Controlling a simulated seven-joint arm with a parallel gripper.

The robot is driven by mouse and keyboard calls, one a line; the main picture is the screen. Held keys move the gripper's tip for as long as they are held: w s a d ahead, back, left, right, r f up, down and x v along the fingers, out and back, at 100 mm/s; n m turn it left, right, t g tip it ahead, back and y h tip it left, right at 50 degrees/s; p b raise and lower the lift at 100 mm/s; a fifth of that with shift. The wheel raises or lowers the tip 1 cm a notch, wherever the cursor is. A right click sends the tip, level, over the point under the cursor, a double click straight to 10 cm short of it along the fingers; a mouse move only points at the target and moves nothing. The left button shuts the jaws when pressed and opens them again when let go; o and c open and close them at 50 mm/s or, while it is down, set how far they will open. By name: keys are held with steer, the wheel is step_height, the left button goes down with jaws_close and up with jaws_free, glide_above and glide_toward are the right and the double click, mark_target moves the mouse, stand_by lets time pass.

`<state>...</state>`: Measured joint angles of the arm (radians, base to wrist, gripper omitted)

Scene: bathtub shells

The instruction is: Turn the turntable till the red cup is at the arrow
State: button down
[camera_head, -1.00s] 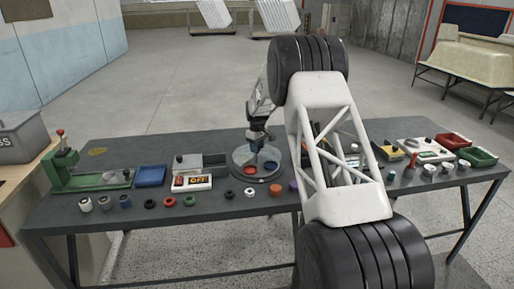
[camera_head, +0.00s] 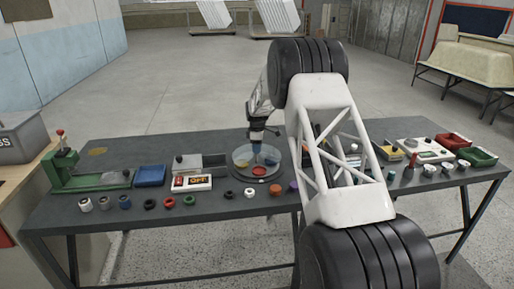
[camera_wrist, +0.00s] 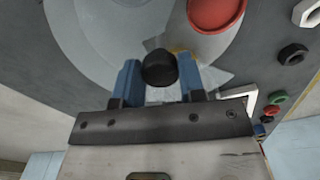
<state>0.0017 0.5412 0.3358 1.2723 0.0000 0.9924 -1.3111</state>
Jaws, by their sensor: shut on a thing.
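The round pale turntable (camera_head: 240,155) sits mid-table in the head view, and part of its disc (camera_wrist: 105,28) shows in the wrist view. The red cup (camera_head: 259,171) is at the disc's front, and it shows at the top of the wrist view (camera_wrist: 215,12). A blue cup (camera_head: 270,163) is at the right and a yellow one (camera_head: 243,163) at the left. My gripper (camera_wrist: 159,78) is shut on a black knob (camera_wrist: 159,68) above the disc. A small pale mark (camera_head: 262,181) lies at the front edge; I cannot tell whether it is the arrow.
A switch box (camera_head: 191,182) stands left of the turntable. Several small rings and nuts line the table front, with a white nut (camera_head: 249,192) and an orange piece (camera_head: 276,190) close by. My arm hides part of the table to the right.

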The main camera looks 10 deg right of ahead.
steer(key=shift+r, duration=0.1)
steer(key=c, duration=0.7)
jaws_free()
steer(key=shift+r, duration=3.85)
